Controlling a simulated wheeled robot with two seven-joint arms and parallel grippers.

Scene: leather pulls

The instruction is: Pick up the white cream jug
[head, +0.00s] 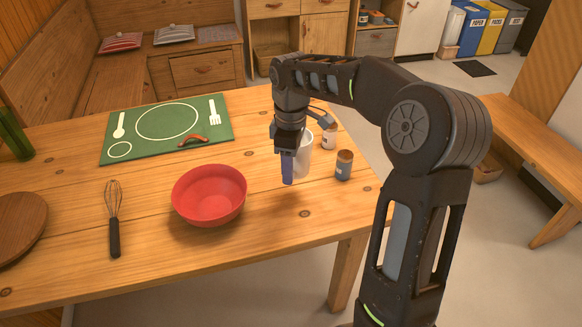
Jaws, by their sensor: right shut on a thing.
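The white cream jug (304,160) is at the right part of the wooden table, partly hidden behind my right gripper (289,168). My right gripper points down and is shut on the jug, with a finger in front of its left side. The jug looks upright. I cannot tell whether its base touches the table. My left gripper is not in view.
A small jar (344,165) and a pale jar (329,137) stand close right of the jug. A red bowl (209,196) is to the left. A green mat (190,108), whisk (114,225) and round board (18,225) lie farther left. The front right tabletop is clear.

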